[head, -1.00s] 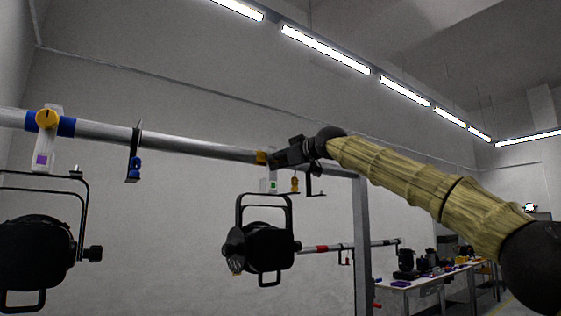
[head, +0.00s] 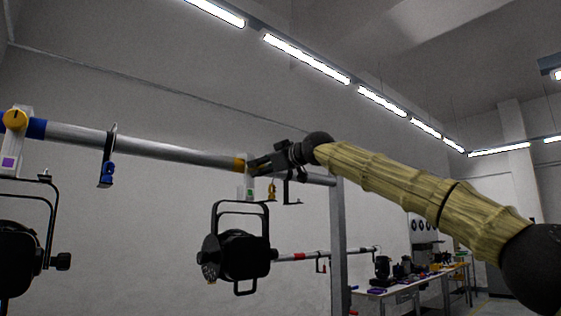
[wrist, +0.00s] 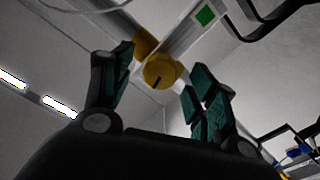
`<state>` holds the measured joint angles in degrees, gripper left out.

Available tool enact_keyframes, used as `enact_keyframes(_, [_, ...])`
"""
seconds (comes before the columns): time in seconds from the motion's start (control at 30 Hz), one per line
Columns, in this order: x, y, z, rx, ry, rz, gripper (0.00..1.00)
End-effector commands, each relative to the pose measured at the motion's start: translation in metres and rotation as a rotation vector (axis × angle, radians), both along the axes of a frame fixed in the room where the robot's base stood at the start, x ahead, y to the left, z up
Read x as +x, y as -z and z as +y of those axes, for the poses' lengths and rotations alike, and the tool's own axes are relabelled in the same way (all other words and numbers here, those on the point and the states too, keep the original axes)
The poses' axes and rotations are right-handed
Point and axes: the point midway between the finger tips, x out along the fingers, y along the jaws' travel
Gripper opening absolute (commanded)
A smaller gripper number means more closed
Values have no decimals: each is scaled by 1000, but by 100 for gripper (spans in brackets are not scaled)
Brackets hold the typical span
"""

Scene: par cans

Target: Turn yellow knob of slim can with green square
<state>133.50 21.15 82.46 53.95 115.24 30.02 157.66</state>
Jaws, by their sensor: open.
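The slim can (head: 240,255) is black and hangs from the pipe by a pale clamp (head: 248,185) with a green square (wrist: 205,15), which shows clearly in the wrist view. The yellow knob (wrist: 161,70) is round with a dark slot mark and sits on that clamp. In the wrist view my gripper (wrist: 162,80) is open, with one dark green finger on each side of the knob. I see a gap between the knob and each finger. In the head view my gripper (head: 262,164) is at the pipe by the clamp and hides the knob.
The grey pipe (head: 170,147) runs across the view, with a yellow band at the clamp. A second can (head: 18,255) hangs at left under a clamp with a purple square (head: 8,162) and its own yellow knob (head: 15,119). An upright post (head: 338,245) stands right of the slim can.

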Motion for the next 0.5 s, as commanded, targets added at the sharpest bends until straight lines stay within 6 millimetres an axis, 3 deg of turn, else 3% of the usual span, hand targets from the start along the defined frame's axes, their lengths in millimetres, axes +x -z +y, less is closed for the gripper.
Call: enact_keyframes(0.5, [-59, 0, -44, 2, 0, 0, 58])
